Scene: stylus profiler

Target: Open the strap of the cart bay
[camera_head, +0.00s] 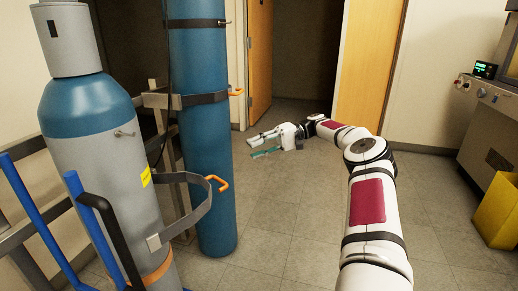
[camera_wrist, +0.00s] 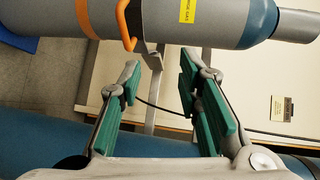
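In the head view, a grey strap (camera_head: 198,212) curves out in a loop beside the grey gas cylinder (camera_head: 93,165). An orange hook-shaped handle (camera_head: 217,183) sits at the loop's outer side. I cannot tell whether the strap is latched. My gripper (camera_head: 263,143) is at the end of my outstretched arm, right of the tall blue cylinder (camera_head: 206,160). In the wrist view, my gripper (camera_wrist: 160,75) has its green fingers spread, with nothing held between them. An orange handle (camera_wrist: 125,25) shows beyond the left fingertip, apart from it, against a grey cylinder (camera_wrist: 221,20) with a yellow label.
Another strap (camera_head: 203,98) with an orange handle (camera_head: 236,92) crosses the blue cylinder. Blue cart rails (camera_head: 40,225) stand at the front left. A yellow bin (camera_head: 497,210) and a grey machine (camera_head: 492,120) stand at the right. The middle floor is clear apart from my arm.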

